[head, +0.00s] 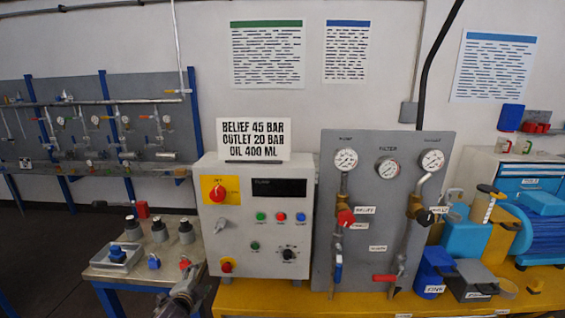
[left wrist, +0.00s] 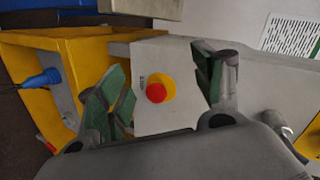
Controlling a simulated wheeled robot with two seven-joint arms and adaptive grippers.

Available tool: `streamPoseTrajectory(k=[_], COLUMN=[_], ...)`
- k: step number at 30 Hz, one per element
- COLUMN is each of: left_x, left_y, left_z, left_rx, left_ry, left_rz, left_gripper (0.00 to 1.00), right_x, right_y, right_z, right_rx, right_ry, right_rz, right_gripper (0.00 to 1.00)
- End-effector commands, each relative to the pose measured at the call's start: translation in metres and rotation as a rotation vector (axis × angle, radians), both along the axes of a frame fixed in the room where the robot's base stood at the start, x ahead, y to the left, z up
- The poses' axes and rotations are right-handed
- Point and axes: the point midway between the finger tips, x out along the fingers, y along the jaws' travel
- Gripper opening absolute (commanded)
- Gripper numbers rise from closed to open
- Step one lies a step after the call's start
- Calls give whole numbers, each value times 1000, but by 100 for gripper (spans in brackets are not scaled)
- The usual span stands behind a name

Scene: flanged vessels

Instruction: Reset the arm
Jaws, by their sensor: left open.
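My left gripper (head: 187,291) is low in the head view, just left of the lower part of the grey control box (head: 256,212). In the left wrist view its two green-padded fingers (left wrist: 162,68) stand wide apart with nothing between the pads. Beyond them, the red mushroom button (left wrist: 156,92) on its yellow plate faces the camera, apart from the fingers. This button also shows at the box's lower left in the head view (head: 226,266). My right gripper is not in view.
A grey panel (head: 381,180) with gauges and valves stands right of the box on the yellow bench (head: 262,300). A small side table (head: 110,270) on the left carries grey weights, blue and red padlocks. Blue containers (head: 434,270) crowd the right.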

Motion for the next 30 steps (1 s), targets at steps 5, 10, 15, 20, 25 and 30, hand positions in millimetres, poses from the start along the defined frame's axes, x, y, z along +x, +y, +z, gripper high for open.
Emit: streamPoseTrajectory(k=[5,10,15,20,25,30], left_x=[-15,-39,-73,-113,-162,-218], left_y=[14,25,33,36,38,36], left_z=[-84,-159,-229,-292,-353,-408], left_rx=[-86,-161,-235,-302,-368,-431], left_ry=[110,208,301,386,474,559], left_rz=[57,116,178,240,309,384], left_gripper=[67,67,67,67,67,67], right_x=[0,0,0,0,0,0], right_y=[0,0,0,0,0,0], right_z=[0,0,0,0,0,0], right_rx=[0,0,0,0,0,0], right_ry=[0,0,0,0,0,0], right_rz=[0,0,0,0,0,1], right_gripper=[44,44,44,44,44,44])
